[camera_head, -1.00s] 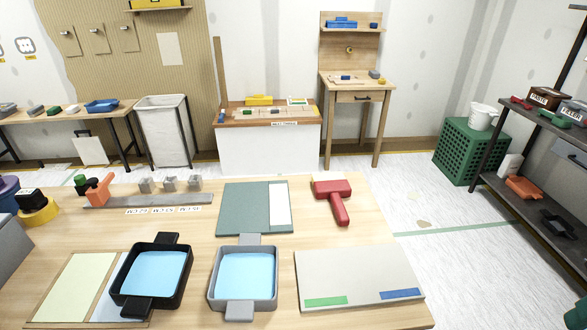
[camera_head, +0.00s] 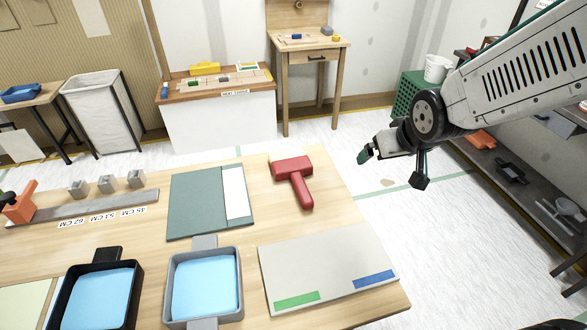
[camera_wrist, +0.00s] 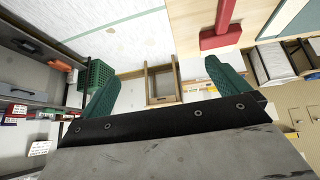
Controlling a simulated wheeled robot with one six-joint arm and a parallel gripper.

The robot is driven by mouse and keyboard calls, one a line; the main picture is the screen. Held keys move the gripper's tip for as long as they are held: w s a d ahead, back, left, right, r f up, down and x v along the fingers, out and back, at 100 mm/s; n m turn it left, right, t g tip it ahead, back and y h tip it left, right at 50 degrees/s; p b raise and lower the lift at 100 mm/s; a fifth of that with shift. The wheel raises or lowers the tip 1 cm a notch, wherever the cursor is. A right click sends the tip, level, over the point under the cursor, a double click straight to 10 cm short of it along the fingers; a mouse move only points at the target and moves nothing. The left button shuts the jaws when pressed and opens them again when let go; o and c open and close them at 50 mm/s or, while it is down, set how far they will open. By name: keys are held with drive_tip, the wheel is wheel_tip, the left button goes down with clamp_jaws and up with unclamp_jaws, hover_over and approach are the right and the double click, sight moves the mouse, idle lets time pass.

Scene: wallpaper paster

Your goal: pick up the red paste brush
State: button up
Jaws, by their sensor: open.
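The red paste brush (camera_head: 296,180) lies flat near the table's far right corner, its wide head to the back and its handle toward the front. It also shows at the top of the wrist view (camera_wrist: 221,38). My gripper (camera_head: 394,165) hangs over the floor to the right of the table, apart from the brush. In the wrist view my gripper (camera_wrist: 162,88) shows two green fingers spread apart with nothing between them.
On the wooden table, a green-grey board (camera_head: 196,204) lies left of the brush. A pale board (camera_head: 330,268) with green and blue strips lies in front of it. A grey tray (camera_head: 238,290) and black tray (camera_head: 137,290) hold blue liquid. A dark shelf (camera_head: 505,215) stands at right.

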drive_tip(key=w+a+f+n+t+y, duration=0.2)
drive_tip(key=w+a+f, duration=0.5)
drive_tip(key=f, duration=0.1)
drive_tip(key=n+t+y, duration=0.1)
drive_tip(key=t+y, duration=0.2)
approach(301, 171)
drive_tip(key=x, duration=0.7)
drive_tip(key=shift+d, duration=0.1)
drive_tip(key=shift+r, duration=0.1)
drive_tip(key=c, duration=1.2)
